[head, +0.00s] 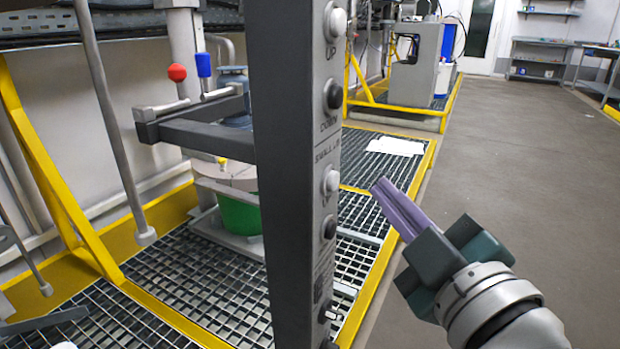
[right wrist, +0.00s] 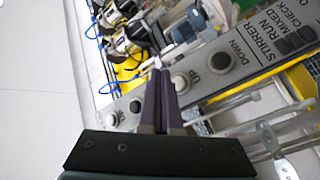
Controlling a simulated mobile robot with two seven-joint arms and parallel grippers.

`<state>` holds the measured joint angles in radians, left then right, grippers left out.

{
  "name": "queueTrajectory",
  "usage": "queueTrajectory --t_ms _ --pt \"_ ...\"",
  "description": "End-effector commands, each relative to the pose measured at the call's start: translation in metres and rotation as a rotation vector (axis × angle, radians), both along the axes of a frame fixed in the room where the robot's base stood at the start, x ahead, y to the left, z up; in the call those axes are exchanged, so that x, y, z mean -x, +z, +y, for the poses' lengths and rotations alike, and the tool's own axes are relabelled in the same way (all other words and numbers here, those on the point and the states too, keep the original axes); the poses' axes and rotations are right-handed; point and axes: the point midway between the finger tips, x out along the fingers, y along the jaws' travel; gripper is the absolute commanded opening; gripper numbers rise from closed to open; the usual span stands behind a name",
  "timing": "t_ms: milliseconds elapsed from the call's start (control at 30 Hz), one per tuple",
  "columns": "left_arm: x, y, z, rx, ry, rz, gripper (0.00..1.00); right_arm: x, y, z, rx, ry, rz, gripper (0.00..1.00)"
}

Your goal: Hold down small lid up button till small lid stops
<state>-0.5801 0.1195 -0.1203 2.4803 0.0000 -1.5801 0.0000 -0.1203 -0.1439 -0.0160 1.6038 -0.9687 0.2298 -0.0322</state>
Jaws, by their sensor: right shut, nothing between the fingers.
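The control panel (head: 296,190) is a grey upright post with buttons on its right face. The small lid up button (head: 331,181) is white, beside the partly visible "SMALL" label. The black small lid down button (head: 328,228) sits below it. In the right wrist view, the white up button (right wrist: 180,82) lies just right of my fingertips. My right gripper (head: 378,187) is shut and empty, pointing at the panel at about this button's height. In the head view a gap shows between its tips and the panel. My left gripper is not in view.
Another white button (head: 335,22) and black button (head: 333,95) are higher on the panel. A green drum (head: 240,213) stands behind the post. Open floor (head: 530,180) lies right.

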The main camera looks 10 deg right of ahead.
Motion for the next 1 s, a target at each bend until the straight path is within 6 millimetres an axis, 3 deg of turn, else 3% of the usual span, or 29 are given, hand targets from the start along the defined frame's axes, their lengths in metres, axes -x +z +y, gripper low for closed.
queueTrajectory --t_ms 300,1000 --pt "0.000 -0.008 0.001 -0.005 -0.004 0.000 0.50 -0.014 0.000 0.021 0.001 0.000 0.000 0.00" --pt "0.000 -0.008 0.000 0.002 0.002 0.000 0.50 -0.015 0.000 0.022 0.000 -0.001 0.001 0.00"
